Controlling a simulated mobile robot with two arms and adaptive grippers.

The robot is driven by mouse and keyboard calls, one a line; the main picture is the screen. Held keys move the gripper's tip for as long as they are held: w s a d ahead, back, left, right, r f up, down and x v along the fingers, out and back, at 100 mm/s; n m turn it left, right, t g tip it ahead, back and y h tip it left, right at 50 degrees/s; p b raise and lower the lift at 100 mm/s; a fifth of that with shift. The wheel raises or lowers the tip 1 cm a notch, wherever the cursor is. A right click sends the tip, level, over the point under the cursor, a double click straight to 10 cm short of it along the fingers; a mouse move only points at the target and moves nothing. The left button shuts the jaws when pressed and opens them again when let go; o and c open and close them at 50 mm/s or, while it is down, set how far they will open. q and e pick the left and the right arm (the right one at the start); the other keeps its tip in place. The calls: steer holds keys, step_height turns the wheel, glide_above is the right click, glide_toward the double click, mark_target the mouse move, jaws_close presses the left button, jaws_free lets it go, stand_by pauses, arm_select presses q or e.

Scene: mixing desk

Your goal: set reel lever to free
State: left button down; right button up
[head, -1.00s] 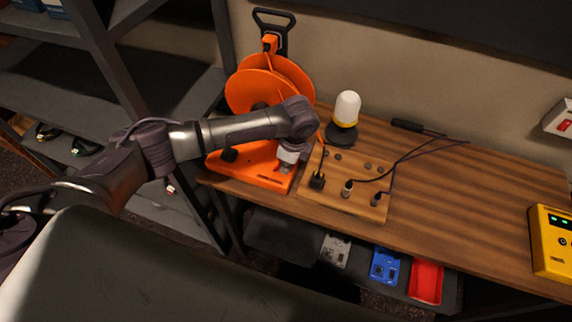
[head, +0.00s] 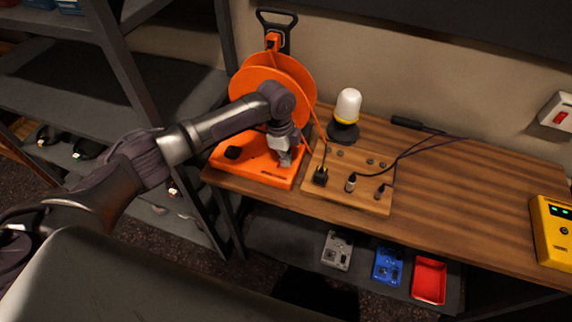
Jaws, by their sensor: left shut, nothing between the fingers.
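The orange cable reel (head: 267,82) stands on its orange base (head: 262,176) at the left end of the wooden desk. A black knob-like part (head: 233,153) sits on the left of the base; I cannot tell whether it is the reel lever or how it is set. My left gripper (head: 286,161) is shut and empty, pointing down over the right part of the base. My arm hides the lower part of the reel and some of the base. My right gripper is not in view.
A wooden board (head: 345,205) with several plugs and cables lies right of the base. A white-domed lamp (head: 347,105) stands behind it. A yellow box (head: 552,232) is at the right end. A dark shelving frame (head: 142,90) stands close left of the desk.

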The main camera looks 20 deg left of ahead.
arm_select(q)
steer(key=shift+s+a+h+b, duration=0.15)
steer(key=shift+a+h+b, duration=0.15)
steer(key=shift+a+h, duration=0.45)
steer(key=shift+a+f+h+b, duration=0.1)
steer(key=shift+a+h+b, duration=0.1)
steer(key=shift+h+b, duration=0.75)
steer(key=shift+w+r+p, duration=0.25)
steer(key=shift+r+p, duration=0.05)
steer(key=shift+r, duration=0.1)
steer(key=shift+d+r, duration=0.1)
steer(key=shift+r, duration=0.1)
steer(key=shift+r+p, duration=0.55)
steer(key=shift+p, duration=0.15)
